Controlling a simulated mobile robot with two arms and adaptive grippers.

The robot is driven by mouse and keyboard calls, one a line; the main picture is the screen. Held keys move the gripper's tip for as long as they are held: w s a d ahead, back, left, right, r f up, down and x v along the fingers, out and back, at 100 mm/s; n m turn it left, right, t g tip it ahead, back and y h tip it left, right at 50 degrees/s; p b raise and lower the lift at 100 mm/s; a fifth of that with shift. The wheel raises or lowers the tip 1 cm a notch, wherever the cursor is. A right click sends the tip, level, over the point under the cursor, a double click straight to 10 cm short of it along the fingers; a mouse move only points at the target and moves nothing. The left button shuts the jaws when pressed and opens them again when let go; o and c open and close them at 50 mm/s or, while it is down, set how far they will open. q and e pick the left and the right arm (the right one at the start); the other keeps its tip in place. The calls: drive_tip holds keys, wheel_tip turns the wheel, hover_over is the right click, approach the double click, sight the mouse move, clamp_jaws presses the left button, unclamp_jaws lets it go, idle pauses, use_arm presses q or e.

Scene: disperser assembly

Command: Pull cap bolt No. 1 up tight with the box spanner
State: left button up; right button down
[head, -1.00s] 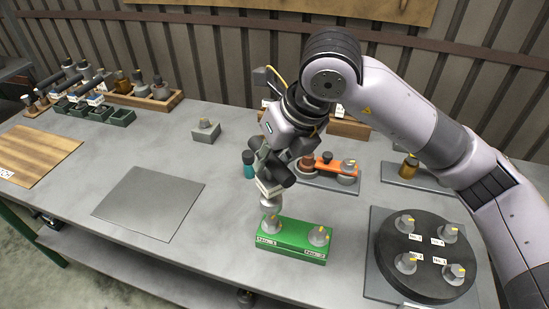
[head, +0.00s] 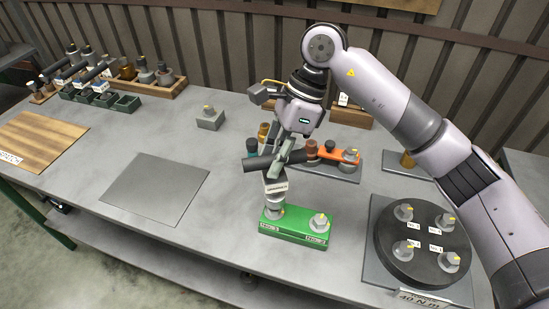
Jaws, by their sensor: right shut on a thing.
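My right gripper (head: 285,158) is shut on the box spanner, by its dark cross handle (head: 258,163). The spanner's pale lower part (head: 275,189) stands roughly upright over the left bolt (head: 273,211) of the green block (head: 291,236). Its lower end appears to meet that bolt; how deeply it is seated I cannot tell. A second bolt (head: 320,222) with a yellow mark stands bare at the right of the block. The block's two front labels are too small to read surely. My left gripper is not in view.
A black disc (head: 424,262) with several yellow-marked bolts and number tags stands at right. Behind the spanner, an orange bar (head: 334,155) lies on a grey plate. A small grey block (head: 210,118) stands at back left. The flat grey mat (head: 155,188) is bare.

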drive_tip(key=n, duration=0.1)
drive_tip(key=n+g+b, duration=0.1)
drive_tip(key=n, duration=0.1)
drive_tip(key=shift+a+f+h, duration=0.1)
drive_tip(key=shift+f+h, duration=0.2)
drive_tip(key=shift+h, duration=0.1)
drive_tip(key=n+h+b, duration=0.1)
drive_tip(key=n, duration=0.2)
drive_tip(key=shift+g+b, duration=0.3)
drive_tip(key=shift+n, duration=0.6)
drive_tip(key=shift+r+n+h+p, duration=0.2)
drive_tip(key=shift+n+h+p, duration=0.2)
drive_tip(key=shift+n+p, duration=0.1)
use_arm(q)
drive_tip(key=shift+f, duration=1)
use_arm(e)
drive_tip(key=shift+f+n+g+h, duration=0.2)
drive_tip(key=shift+n+g+h, duration=0.15)
drive_tip(key=shift+n, duration=0.55)
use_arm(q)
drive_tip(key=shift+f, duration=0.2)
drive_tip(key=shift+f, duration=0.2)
use_arm(e)
drive_tip(key=shift+f, duration=0.25)
